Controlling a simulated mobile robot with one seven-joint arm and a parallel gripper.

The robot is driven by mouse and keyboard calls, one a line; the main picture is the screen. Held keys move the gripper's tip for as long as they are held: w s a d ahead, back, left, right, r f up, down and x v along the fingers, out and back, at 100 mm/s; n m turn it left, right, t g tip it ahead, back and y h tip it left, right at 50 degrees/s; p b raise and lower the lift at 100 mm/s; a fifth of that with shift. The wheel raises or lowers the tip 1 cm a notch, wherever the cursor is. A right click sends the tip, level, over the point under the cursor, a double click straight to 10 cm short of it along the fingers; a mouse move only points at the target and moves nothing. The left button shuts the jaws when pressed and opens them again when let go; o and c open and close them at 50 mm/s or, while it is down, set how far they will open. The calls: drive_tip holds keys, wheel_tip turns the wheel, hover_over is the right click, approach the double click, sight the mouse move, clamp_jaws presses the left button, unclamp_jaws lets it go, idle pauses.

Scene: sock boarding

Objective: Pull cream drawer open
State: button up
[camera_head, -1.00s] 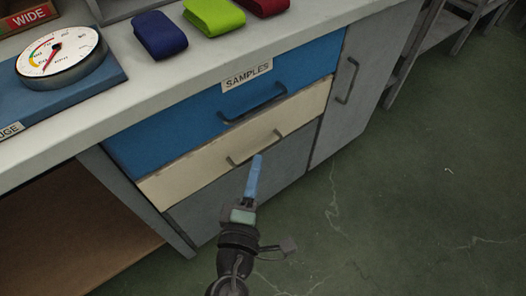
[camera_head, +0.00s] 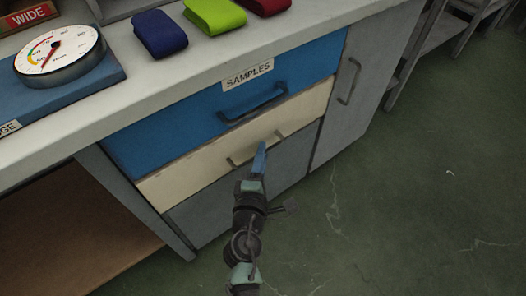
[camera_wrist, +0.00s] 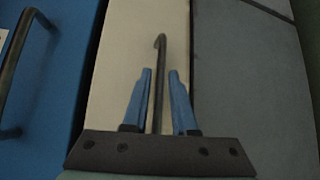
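The cream drawer (camera_head: 200,172) is closed, below a blue drawer (camera_head: 190,122) labelled SAMPLES. Its dark bar handle (camera_head: 236,163) runs along its front. In the wrist view the cream drawer front (camera_wrist: 122,60) fills the middle, and the handle (camera_wrist: 159,70) stands between my two blue fingers. My gripper (camera_head: 262,148) is at the handle's middle in the head view. In the wrist view my gripper (camera_wrist: 160,76) is open, with a finger on each side of the handle and gaps visible on both sides. The near end of the handle is hidden behind my gripper's body.
The blue drawer's handle (camera_head: 252,104) is just above. A grey cabinet door (camera_head: 345,100) is to the right. The counter above holds a dial gauge (camera_head: 58,52) and blue, green and red rolled bands. The green floor in front is clear.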

drive_tip(key=shift+w+d+f, duration=0.1)
drive_tip(key=shift+w+d, duration=0.05)
drive_tip(key=shift+w, duration=0.5)
clamp_jaws()
idle(1.0)
